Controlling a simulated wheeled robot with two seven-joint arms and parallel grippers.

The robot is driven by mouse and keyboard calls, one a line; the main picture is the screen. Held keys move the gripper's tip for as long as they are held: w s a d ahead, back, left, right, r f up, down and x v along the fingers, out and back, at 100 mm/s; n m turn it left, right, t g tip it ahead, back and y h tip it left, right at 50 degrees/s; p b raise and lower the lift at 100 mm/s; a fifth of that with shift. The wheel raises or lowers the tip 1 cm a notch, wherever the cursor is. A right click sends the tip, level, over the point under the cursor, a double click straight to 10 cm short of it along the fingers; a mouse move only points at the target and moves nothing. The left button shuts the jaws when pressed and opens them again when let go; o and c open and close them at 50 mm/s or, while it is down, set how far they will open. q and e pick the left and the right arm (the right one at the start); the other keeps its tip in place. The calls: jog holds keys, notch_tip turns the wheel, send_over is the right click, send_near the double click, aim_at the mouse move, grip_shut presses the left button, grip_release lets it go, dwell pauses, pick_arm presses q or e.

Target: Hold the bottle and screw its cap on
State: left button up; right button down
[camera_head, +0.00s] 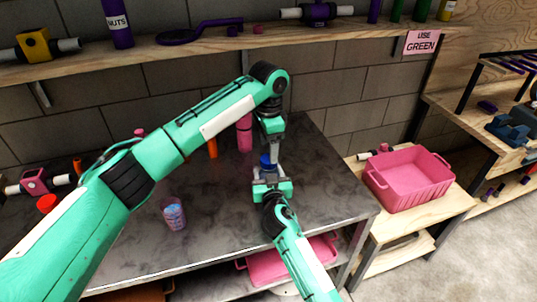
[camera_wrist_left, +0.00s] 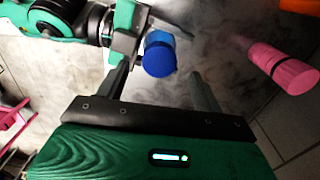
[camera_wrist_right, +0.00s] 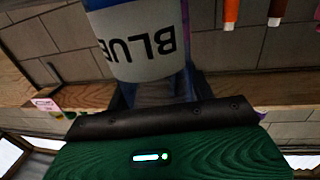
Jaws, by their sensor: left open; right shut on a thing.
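My right gripper (camera_head: 268,183) is shut on the bottle and holds it above the metal table. In the right wrist view the bottle (camera_wrist_right: 140,40) has a white label with upside-down letters reading "BLUE". The blue cap (camera_head: 265,159) sits at the bottle's top end; it also shows in the left wrist view (camera_wrist_left: 159,58). I cannot tell how tightly it sits. My left gripper (camera_head: 270,143) points down from above, open. In the left wrist view its two fingers lie on either side of the cap, with gaps visible.
A pink bottle (camera_head: 244,132) and an orange item (camera_head: 212,147) stand behind on the metal table (camera_head: 225,235). A clear bluish-pink container (camera_head: 174,213) stands at the front left. A pink bin (camera_head: 412,178) is on the right wooden table. A wooden shelf (camera_head: 225,43) runs above.

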pick_arm(q)
notch_tip(320, 180, up, 8)
jog(key=shift+f, duration=0.1)
pick_arm(e)
jog(key=shift+c, duration=2.3)
grip_release()
jog(key=shift+s, duration=0.1)
pick_arm(q)
jog(key=shift+f+b, duration=0.95)
pick_arm(e)
jog(key=s+d, duration=0.2)
jog(key=s, duration=1.1)
jog(key=shift+s, duration=0.25)
